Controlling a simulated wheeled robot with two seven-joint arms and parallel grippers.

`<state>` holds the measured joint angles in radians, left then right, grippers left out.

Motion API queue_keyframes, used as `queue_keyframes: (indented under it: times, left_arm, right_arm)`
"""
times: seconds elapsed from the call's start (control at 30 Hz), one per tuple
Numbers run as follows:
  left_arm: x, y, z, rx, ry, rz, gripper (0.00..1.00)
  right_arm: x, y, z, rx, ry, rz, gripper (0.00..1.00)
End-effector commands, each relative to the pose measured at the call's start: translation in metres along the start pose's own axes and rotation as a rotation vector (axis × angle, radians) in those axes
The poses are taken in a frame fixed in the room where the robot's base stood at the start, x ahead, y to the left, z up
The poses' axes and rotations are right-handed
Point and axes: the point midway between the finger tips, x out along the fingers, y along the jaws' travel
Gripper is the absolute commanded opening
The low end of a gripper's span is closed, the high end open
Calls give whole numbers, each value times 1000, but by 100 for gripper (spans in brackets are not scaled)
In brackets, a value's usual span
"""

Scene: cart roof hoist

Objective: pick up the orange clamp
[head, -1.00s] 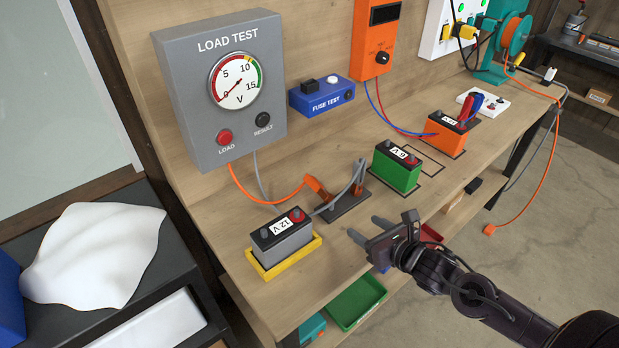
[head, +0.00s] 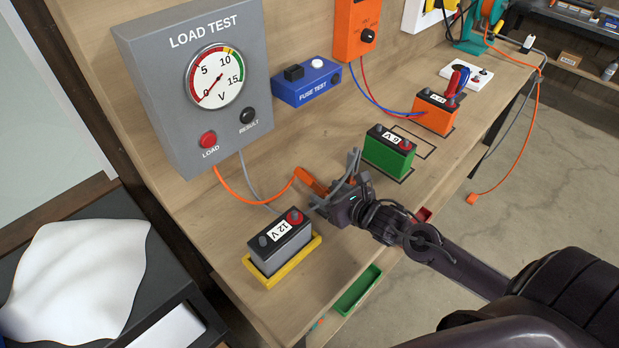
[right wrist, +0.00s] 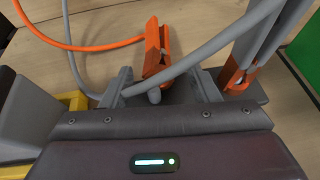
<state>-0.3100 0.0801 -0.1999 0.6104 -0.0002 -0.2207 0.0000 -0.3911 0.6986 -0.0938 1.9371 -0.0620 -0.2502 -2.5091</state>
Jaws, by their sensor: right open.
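The orange clamp (head: 310,181) stands on the bench in front of the grey load tester, on an orange cable. In the right wrist view the orange clamp (right wrist: 155,50) is just ahead of my fingertips, near the middle. My right gripper (head: 325,199) is open, its fingers pointing at the clamp's near end. In the right wrist view the two fingers of my right gripper (right wrist: 163,88) are spread on either side of the clamp's line; I cannot tell whether they touch it. My left gripper is not in view.
A grey clamp (head: 353,165) stands close beside my right gripper. The 12 V battery (head: 280,243) sits in a yellow tray (head: 296,270) to the left. A green battery (head: 388,152) is to the right. The load tester (head: 195,85) rises behind. Grey cable loops lie close by.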

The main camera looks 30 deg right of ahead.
Motion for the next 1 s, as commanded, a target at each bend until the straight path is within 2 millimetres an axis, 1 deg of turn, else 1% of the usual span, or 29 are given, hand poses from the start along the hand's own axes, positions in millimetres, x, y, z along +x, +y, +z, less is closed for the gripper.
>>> queue_keyframes:
  times: [0.03,0.1,0.23,0.37,0.53,0.57,0.9,0.97,1.0]
  left_arm:
    - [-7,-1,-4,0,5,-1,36]
    - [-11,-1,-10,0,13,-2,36]
    - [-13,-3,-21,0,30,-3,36]
    - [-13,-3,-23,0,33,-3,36]
    - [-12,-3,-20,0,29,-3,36]
    - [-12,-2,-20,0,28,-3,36]
    - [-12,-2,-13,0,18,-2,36]
    - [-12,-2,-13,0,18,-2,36]
    - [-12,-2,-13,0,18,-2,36]
  right_arm:
    - [7,1,5,5,-4,-3,55]
    - [16,4,6,5,-4,-1,55]
    - [30,3,3,2,-3,-2,55]
    - [36,4,2,0,-1,0,55]
    - [35,3,1,-1,-1,0,55]
    - [35,3,1,-1,-1,0,54]
    - [35,3,1,-1,-1,0,9]
    - [35,3,2,-1,-1,-1,3]
    - [35,3,2,-1,-1,-1,3]
